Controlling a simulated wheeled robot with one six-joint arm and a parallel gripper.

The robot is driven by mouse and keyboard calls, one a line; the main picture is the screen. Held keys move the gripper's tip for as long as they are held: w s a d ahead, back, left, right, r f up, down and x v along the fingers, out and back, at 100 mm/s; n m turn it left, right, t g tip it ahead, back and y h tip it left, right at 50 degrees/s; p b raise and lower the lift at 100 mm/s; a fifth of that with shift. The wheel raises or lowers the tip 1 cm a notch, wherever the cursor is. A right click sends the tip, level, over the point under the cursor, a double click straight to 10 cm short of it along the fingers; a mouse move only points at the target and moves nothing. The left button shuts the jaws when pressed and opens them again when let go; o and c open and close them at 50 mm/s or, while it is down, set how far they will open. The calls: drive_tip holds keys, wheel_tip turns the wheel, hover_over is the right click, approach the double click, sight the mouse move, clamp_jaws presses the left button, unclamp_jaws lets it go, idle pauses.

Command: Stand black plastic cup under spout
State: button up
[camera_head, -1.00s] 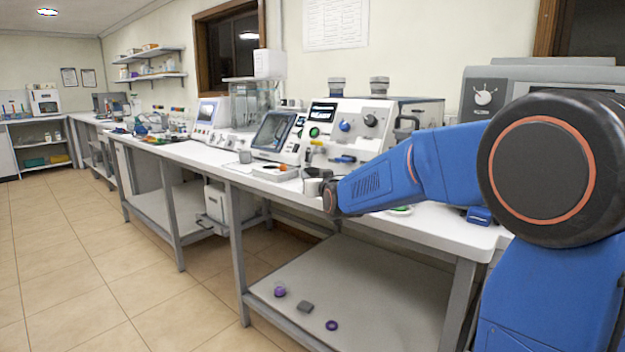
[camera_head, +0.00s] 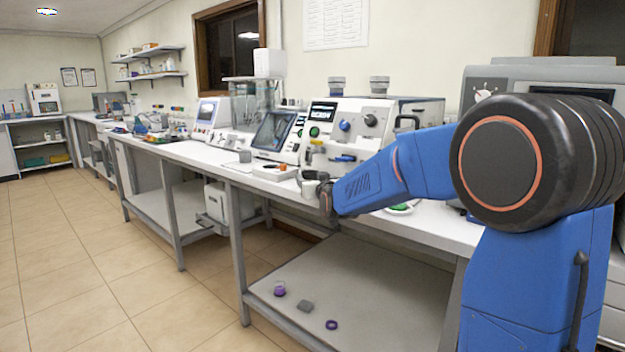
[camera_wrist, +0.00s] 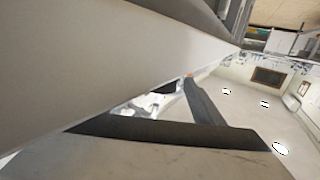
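My blue arm reaches leftward across the bench in the head view. Its dark wrist (camera_head: 326,198) is at the front edge of the white bench, and my gripper's fingers are hidden or too small to make out there. A pale grey cylinder (camera_head: 309,189) stands just left of the wrist; I cannot tell whether they touch. I cannot pick out a black plastic cup with certainty. A white machine (camera_head: 350,115) with knobs stands behind the wrist; small fittings show on its front, but I cannot tell which is a spout. In the wrist view, dark bars and a large grey surface fill much of the picture.
A green-topped dish (camera_head: 399,209) lies right of the wrist. Small parts lie on the lower shelf (camera_head: 370,300).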

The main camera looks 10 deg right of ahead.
drive_tip(key=shift+s+r, duration=0.1)
drive_tip(key=shift+r, duration=0.05)
drive_tip(key=s, duration=1.1)
drive_tip(key=shift+s+d+r, duration=0.2)
drive_tip(key=shift+s+r, duration=0.05)
drive_tip(key=shift+s, duration=0.15)
